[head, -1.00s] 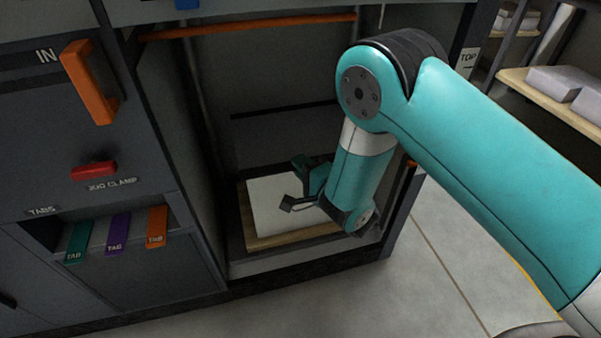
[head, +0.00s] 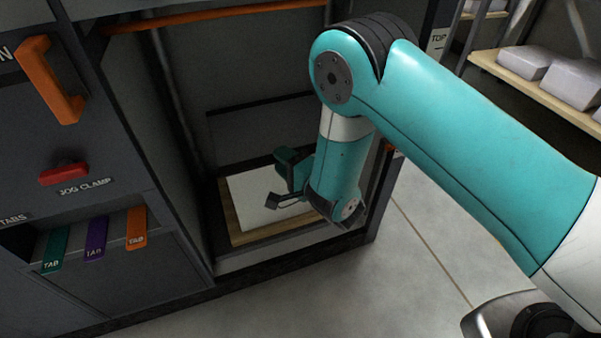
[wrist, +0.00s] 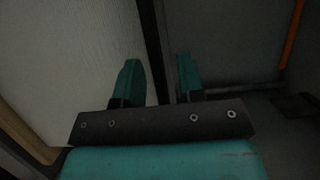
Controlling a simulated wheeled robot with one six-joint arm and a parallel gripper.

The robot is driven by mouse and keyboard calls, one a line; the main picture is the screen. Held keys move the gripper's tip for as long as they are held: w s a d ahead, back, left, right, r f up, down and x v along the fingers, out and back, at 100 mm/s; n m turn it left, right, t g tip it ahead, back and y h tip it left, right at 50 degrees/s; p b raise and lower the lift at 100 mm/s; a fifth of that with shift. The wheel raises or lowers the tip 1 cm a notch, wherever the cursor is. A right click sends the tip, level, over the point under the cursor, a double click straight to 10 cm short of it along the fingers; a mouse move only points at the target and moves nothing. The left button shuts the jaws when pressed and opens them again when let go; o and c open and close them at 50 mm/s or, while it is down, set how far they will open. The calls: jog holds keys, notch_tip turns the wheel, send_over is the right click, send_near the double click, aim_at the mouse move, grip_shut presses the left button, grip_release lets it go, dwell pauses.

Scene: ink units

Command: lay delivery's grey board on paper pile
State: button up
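A stack with a white top (head: 253,203), which looks like the paper pile, lies on a wooden board (head: 228,215) low in the open bay. It also fills the left of the wrist view as a pale surface (wrist: 70,60). No separate grey board can be made out; I cannot tell whether one lies on the pile. My gripper (head: 281,180) hangs low in the bay over the right part of the pile and hides some of it. In the wrist view the two teal fingers of my gripper (wrist: 159,80) stand apart with nothing seen between them.
Left of the bay, a dark cabinet carries an orange handle (head: 51,82), a red jog clamp knob (head: 64,174) and several coloured tabs (head: 96,238). An orange bar (head: 220,18) crosses the bay's top. Shelves with grey blocks (head: 572,82) stand at right. Floor in front is clear.

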jog(key=p+v, duration=0.1)
jog(key=v, duration=1)
jog(key=w+d+r+n+g+h, duration=0.2)
jog(key=w+r+n+g+h, duration=0.15)
jog(key=r+h, duration=0.45)
jog(key=s+d+r+n+g, duration=0.2)
jog(key=s+r+n+g, duration=0.3)
jog(key=s, duration=0.6)
jog(key=s+d+r+n+g+y, duration=0.1)
jog(key=s+d+r+n+g, duration=0.2)
jog(key=s+r+n, duration=0.6)
notch_tip(320, 180, up, 2)
jog(key=s+g, duration=0.2)
jog(key=shift+s+d+g, duration=0.3)
jog(key=shift+s+g, duration=0.05)
